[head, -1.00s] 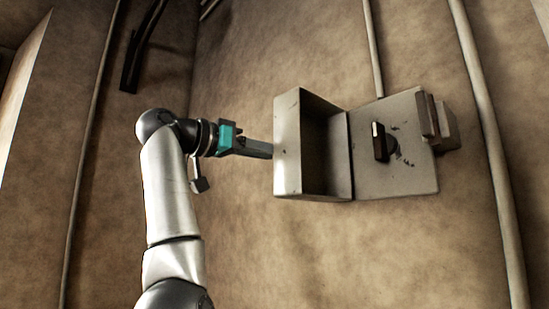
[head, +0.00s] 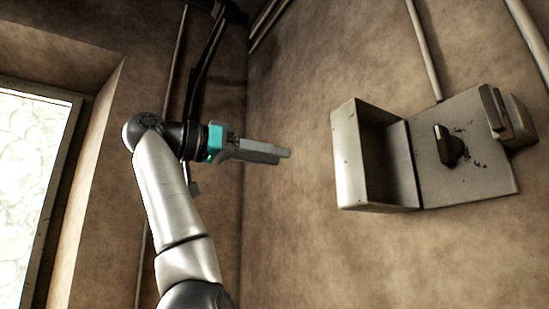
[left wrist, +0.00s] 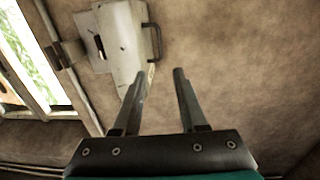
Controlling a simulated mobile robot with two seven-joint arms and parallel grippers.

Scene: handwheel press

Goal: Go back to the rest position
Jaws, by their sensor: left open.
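My left gripper (head: 285,153) points right in the head view, with clear wall between its tips and the box. In the left wrist view its two fingers (left wrist: 160,75) stand apart with nothing between them. The grey wall box is on the right of the head view. Its deep cover (head: 348,165) stands swung open on the left. Its back panel (head: 480,185) carries a dark knob (head: 450,146) and a lever (head: 496,109) at its right edge. My right gripper is not in view.
A grey box with a handle (left wrist: 125,38) shows beyond the fingers in the left wrist view. A bright window (head: 35,180) is at the left. Pipes (head: 424,50) run along the brown wall. The wall between gripper and box is free.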

